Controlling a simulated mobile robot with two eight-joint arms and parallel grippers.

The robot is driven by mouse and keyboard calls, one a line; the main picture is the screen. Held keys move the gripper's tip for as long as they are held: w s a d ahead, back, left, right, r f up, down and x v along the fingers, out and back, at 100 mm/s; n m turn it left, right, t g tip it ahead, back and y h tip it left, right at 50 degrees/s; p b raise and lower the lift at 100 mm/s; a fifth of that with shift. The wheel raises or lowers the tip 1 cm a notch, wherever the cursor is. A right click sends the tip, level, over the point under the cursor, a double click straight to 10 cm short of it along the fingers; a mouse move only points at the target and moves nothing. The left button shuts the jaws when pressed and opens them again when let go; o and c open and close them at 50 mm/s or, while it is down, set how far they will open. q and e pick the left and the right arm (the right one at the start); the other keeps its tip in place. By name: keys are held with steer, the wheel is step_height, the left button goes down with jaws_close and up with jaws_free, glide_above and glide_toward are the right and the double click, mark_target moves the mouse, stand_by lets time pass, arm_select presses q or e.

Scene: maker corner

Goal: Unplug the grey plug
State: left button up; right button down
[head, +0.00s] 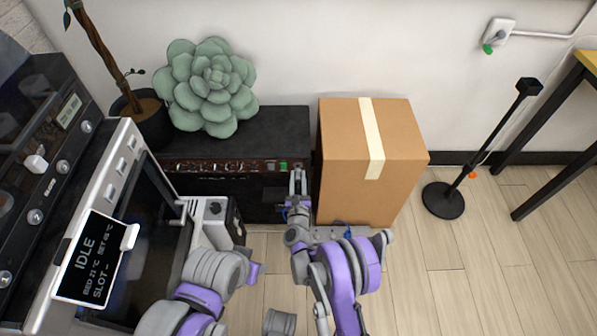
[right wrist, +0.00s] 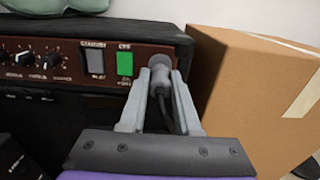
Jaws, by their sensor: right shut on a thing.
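The grey plug (right wrist: 159,88) is at the right end of the amplifier's brown control panel (right wrist: 72,60), beside a green switch (right wrist: 125,63). Its dark cable runs down between my fingers. My right gripper (right wrist: 160,75) is shut on the plug, one finger on each side. The plug's front end meets the panel; the fingers partly hide the join. In the head view my right gripper (head: 298,172) reaches the panel's right end and covers the plug. My left arm shows at the bottom, but its fingers are not visible.
A cardboard box (head: 345,165) stands close to the right of the amplifier (head: 235,195). A green succulent (head: 212,88) sits on top of it. A machine with a screen (head: 98,262) is at left. A wall outlet (head: 498,32) and a black stand (head: 444,200) are at right.

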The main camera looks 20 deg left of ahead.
mark_target(298, 181)
steer(key=shift+v, duration=2.15)
steer(key=s+a+f+b, duration=0.4)
steer(key=s+f, duration=0.1)
steer(key=f, duration=0.5)
steer(key=shift+b+x, duration=0.85)
steer(key=shift+x, duration=3.75)
steer(key=shift+w+f, duration=0.2)
steer(key=shift+f, duration=1)
